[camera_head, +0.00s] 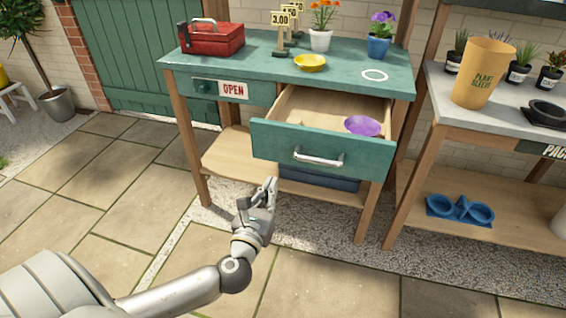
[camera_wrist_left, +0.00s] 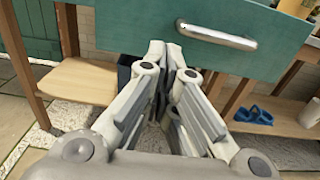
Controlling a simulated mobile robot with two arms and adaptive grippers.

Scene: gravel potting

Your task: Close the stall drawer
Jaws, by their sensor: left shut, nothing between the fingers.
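The stall drawer (camera_head: 322,150) is pulled well out of the green stall table (camera_head: 345,62). Its front is teal with a silver bar handle (camera_head: 318,159). A purple dish (camera_head: 362,125) lies inside it, towards the right. My left gripper (camera_head: 269,185) is shut and empty, in front of and below the drawer front, left of the handle, apart from it. In the left wrist view the handle (camera_wrist_left: 216,36) shows above and to the right of the shut fingertips (camera_wrist_left: 165,50). My right gripper is in neither view.
On the table top stand a red toolbox (camera_head: 211,39), a yellow dish (camera_head: 310,62), price signs and two flower pots. A wooden lower shelf (camera_head: 231,152) and a dark blue box (camera_head: 318,178) are under the drawer. A grey-topped bench (camera_head: 440,97) stands to the right. Paving in front is clear.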

